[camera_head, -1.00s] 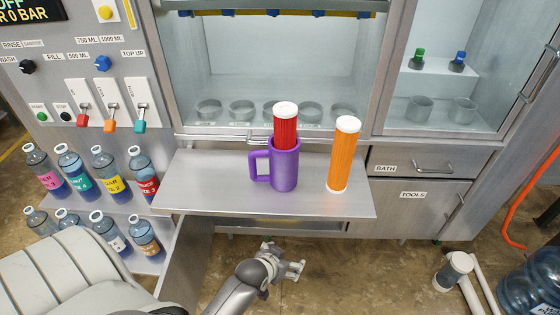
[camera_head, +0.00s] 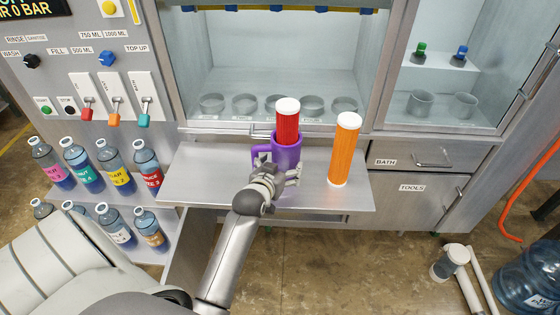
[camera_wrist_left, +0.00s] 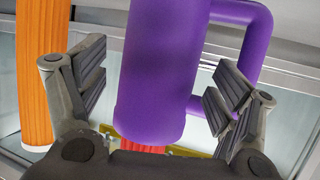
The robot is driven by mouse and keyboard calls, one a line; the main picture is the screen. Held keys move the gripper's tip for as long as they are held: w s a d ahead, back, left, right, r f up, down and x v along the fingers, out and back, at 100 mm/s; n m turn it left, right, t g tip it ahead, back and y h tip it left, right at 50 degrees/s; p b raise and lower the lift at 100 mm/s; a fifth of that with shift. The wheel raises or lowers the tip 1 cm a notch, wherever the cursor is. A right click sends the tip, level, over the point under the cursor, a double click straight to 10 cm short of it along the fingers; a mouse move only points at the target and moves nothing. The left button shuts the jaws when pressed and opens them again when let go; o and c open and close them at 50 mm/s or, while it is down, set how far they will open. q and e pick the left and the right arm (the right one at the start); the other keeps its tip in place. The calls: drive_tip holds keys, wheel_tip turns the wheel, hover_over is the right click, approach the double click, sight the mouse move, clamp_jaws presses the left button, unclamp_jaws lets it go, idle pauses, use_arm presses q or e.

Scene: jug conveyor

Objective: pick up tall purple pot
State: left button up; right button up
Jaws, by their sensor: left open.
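The tall purple pot (camera_head: 288,154) stands upright on the grey shelf, with a red white-capped cylinder (camera_head: 288,124) standing up out of it. Its handle is on the left in the head view. My left gripper (camera_head: 284,180) is in front of the pot and hides its lower part. In the left wrist view the pot (camera_wrist_left: 158,70) shows between the open fingers of my gripper (camera_wrist_left: 158,85), with a gap on each side. The handle (camera_wrist_left: 262,50) shows beyond the right finger there. My right gripper is out of view.
An orange white-capped cylinder (camera_head: 345,150) stands on the shelf (camera_head: 200,178) right of the pot and also shows left of the fingers in the wrist view (camera_wrist_left: 36,70). Several labelled bottles (camera_head: 110,168) stand at the left. The shelf's left part is clear.

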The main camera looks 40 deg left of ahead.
use_arm(q)
drive_tip(key=shift+p+x, duration=0.45)
drive_tip(key=shift+x, duration=2.4)
drive_tip(key=shift+s+a+f, duration=0.1)
drive_tip(key=shift+a+f, duration=0.05)
drive_tip(key=shift+f, duration=0.05)
drive_tip(key=shift+c, duration=0.4)
drive_tip(key=c, duration=0.9)
drive_tip(key=shift+r, duration=0.1)
drive_tip(key=shift+c, duration=0.5)
